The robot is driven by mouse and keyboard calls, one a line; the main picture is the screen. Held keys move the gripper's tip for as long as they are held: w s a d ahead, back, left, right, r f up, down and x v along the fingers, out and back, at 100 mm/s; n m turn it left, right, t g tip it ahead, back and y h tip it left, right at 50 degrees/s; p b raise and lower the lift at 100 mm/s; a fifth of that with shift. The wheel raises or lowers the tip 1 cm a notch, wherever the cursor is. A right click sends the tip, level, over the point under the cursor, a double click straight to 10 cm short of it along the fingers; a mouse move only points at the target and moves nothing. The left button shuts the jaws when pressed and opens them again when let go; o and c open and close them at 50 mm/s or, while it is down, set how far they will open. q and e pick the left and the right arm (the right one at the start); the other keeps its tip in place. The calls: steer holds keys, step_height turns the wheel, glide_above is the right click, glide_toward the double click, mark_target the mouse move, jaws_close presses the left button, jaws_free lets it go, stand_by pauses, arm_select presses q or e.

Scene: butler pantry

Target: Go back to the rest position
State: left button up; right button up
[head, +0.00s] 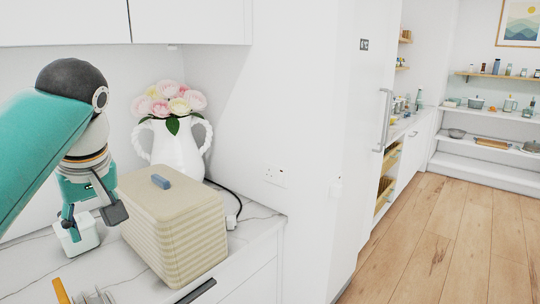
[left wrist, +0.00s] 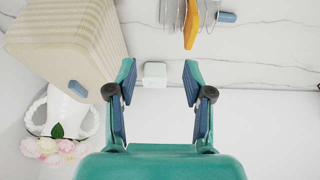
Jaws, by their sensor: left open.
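My left gripper (head: 92,214) is open and points down over the left end of the marble counter (head: 262,222), left of a beige ribbed box (head: 175,232). In the left wrist view the two fingers (left wrist: 159,72) stand wide apart with nothing clasped between them. A small white container (head: 76,238) stands on the counter under the fingers. In the left wrist view this white container (left wrist: 154,76) shows between the fingertips, apart from both. My right gripper is in neither view.
A small blue block (head: 160,181) is on the beige box. A white vase (head: 178,148) with pink flowers stands behind it. A thin metal rack with an orange item (head: 61,292) is at the front left. Wall cabinets hang above. Open wooden floor (head: 445,235) lies right.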

arm_select(q)
steer(key=w+d+f+m+h, duration=0.1)
steer(key=w+d+f+m, duration=0.2)
steer(key=w+f, duration=0.35)
steer(key=w+d+f+m, duration=0.2)
steer(key=w+d+f, duration=0.1)
steer(key=f, duration=0.7)
steer(key=s+d+f+m+g+h+p, duration=0.1)
steer(key=d+f, duration=0.1)
steer(key=f, duration=0.6)
steer(key=d+f+m+h, duration=0.2)
steer(key=d+f, duration=0.1)
steer(key=f, duration=0.6)
steer(key=s+d+f+g+h+p, duration=0.1)
steer(key=s+d+f, duration=0.1)
steer(key=s+f, duration=0.45)
steer(key=s+d+f+h, duration=0.1)
steer(key=s+d+f, duration=0.15)
steer(key=f, duration=0.65)
steer(key=s+f, duration=0.4)
steer(key=s, duration=0.4)
steer(key=s+f+h, duration=0.1)
steer(key=s+f, duration=0.3)
steer(key=s, duration=0.5)
steer(key=shift+p, duration=0.35)
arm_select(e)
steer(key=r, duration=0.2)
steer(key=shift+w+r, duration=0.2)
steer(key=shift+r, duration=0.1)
